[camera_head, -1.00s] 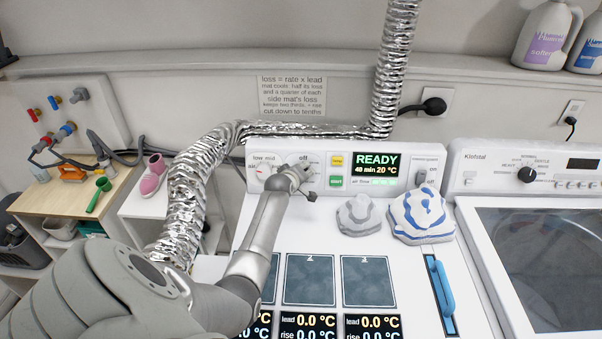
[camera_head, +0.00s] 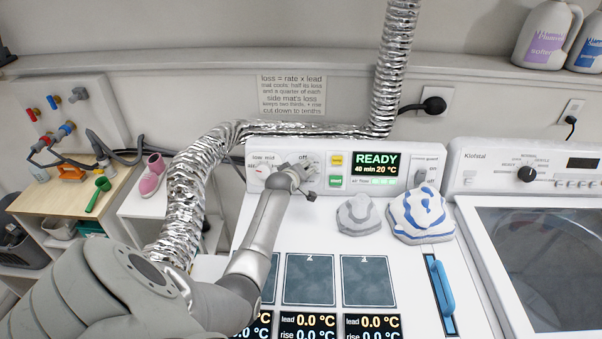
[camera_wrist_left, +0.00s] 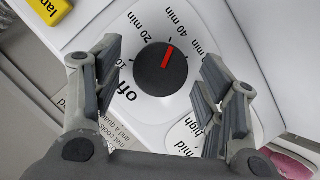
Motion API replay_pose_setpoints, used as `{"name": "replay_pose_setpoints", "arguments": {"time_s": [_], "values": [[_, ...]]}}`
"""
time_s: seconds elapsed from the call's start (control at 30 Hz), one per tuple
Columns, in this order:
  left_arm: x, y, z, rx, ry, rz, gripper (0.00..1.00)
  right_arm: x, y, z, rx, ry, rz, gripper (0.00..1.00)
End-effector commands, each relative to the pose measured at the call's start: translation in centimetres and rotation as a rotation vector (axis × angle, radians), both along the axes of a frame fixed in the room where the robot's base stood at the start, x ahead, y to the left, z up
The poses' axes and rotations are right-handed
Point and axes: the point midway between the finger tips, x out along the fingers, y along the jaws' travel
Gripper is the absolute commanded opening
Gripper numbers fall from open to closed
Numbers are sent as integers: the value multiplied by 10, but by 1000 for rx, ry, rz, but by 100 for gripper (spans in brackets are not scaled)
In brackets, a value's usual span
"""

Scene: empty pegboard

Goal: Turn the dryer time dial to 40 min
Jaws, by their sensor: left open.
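The time dial (camera_wrist_left: 161,70) is a dark round knob with a red pointer, on a white panel marked off, 20 min and 40 min. Its pointer aims up and slightly right in the left wrist view, towards the 40 min label. My left gripper (camera_wrist_left: 160,90) is open, with one finger to each side of the dial and gaps visible between fingers and knob. In the head view the left gripper (camera_head: 297,180) covers most of the dial. The display (camera_head: 376,164) reads READY, 40 min, 20 °C. My right gripper is not in view.
A low/mid heat dial (camera_head: 263,174) is left of the gripper. A yellow button (camera_head: 336,160) and green start button (camera_head: 336,182) are close on its right. A silver hose (camera_head: 187,195) runs along the left.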

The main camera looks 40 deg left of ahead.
Motion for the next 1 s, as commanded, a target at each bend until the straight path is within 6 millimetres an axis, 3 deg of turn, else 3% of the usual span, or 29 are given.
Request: {"name": "replay_pose_setpoints", "arguments": {"time_s": [0.37, 1.0], "values": [[-11, -6, 6, -1, -1, -1, 65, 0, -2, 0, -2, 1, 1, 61], [-79, -39, 52, 0, 0, 0, 65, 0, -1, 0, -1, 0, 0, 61]]}}
